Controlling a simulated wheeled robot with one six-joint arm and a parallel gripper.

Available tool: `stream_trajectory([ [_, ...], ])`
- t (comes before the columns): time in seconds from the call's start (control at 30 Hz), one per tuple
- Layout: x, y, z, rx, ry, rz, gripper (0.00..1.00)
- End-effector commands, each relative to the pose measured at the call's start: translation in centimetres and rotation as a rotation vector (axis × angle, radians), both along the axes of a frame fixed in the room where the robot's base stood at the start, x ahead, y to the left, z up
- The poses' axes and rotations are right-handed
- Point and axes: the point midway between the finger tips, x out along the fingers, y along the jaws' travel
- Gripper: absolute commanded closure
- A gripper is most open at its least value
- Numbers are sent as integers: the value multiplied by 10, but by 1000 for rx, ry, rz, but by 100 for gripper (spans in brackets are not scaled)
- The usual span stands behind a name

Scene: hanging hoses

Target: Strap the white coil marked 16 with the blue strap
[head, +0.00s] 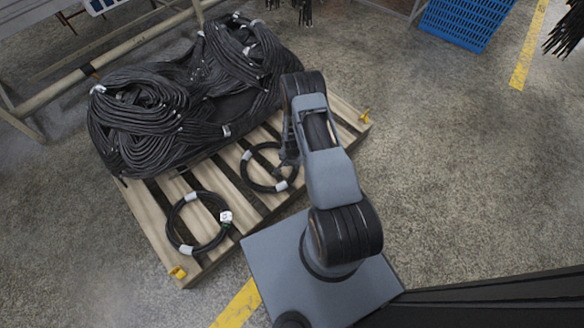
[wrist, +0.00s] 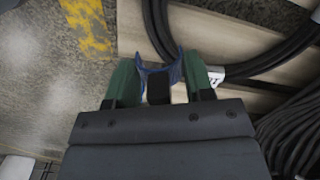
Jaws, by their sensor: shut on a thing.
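In the wrist view my gripper (wrist: 160,82) has green fingers shut on a blue strap (wrist: 150,75), which spreads in a shallow U between them. A black coil (wrist: 265,62) passes just beyond the fingertips; its white label (wrist: 215,76) is partly hidden by the right finger, so its number is unclear. In the head view my gripper (head: 289,157) is low at the right side of one black coil (head: 258,185) with white bands. A second black coil (head: 168,222) lies to the left with a white tag (head: 226,217), too small to read. No white-bodied coil shows.
Both coils lie on a wooden pallet (head: 150,225). A big heap of black hoses (head: 140,115) covers its back half. A blue crate (head: 468,22) stands at the upper right. A metal frame (head: 110,50) runs behind the pallet. The floor to the right is clear.

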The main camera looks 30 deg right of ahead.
Motion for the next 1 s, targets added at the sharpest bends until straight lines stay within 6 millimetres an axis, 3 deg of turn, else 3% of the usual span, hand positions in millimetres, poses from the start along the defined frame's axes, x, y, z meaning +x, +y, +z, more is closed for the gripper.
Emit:
stream_trajectory([
  [0.13,-2,-1,-8,0,0,-17,76],
  [0.73,-3,0,-9,-1,1,-15,76],
  [1.0,-3,0,-21,-1,1,-15,76],
])
